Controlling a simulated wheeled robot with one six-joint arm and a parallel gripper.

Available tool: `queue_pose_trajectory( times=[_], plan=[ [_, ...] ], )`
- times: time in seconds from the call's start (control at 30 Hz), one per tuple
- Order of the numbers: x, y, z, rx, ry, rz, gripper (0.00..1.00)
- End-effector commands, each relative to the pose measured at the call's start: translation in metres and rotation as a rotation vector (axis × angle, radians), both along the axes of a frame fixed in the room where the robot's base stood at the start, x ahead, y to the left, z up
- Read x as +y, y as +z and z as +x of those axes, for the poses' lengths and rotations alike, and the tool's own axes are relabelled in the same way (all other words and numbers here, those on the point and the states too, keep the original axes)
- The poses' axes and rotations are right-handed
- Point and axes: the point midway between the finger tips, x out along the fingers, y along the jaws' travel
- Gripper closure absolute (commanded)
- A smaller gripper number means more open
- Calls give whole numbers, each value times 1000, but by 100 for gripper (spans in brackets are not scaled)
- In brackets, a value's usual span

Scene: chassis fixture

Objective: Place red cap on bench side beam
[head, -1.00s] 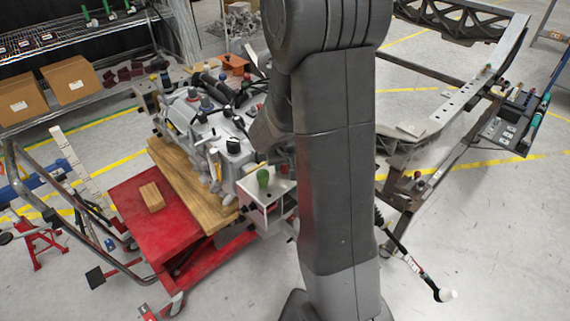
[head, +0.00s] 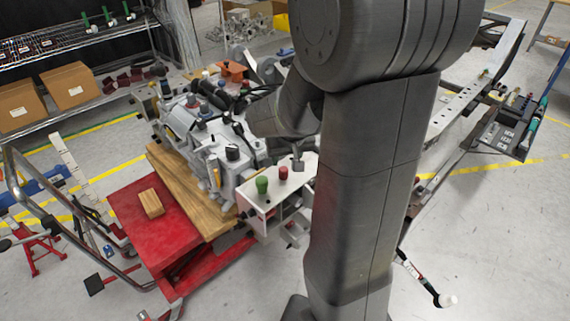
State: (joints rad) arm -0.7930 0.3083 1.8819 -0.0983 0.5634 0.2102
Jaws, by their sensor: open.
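A small red cap (head: 283,173) stands upright on top of the white box-shaped stand (head: 257,198), to the right of a green cap (head: 262,185). My gripper (head: 298,164) is just right of and behind the red cap in the picture, partly hidden by my arm. Its jaws are open and hold nothing I can see; a small gap shows between the fingertip and the cap. A light grey beam with holes (head: 458,112), part of the chassis frame, runs at the right; its near part is hidden behind my arm. I cannot tell for sure that it is the bench side beam.
A grey engine assembly (head: 190,125) sits on a wooden board (head: 178,185) over a red lift cart (head: 135,220), left of the stand. A dark tool tray (head: 505,130) hangs beside the chassis at right. My arm blocks the middle view.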

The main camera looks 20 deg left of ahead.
Motion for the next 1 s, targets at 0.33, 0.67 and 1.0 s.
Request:
queue_pose_trajectory(
  times=[0.33,0.67,1.0],
  plan=[
    [-9,35,-11,0,-1,0,56],
    [-10,37,-12,1,-1,0,56],
    [-10,37,-12,1,-1,0,56]
  ],
)
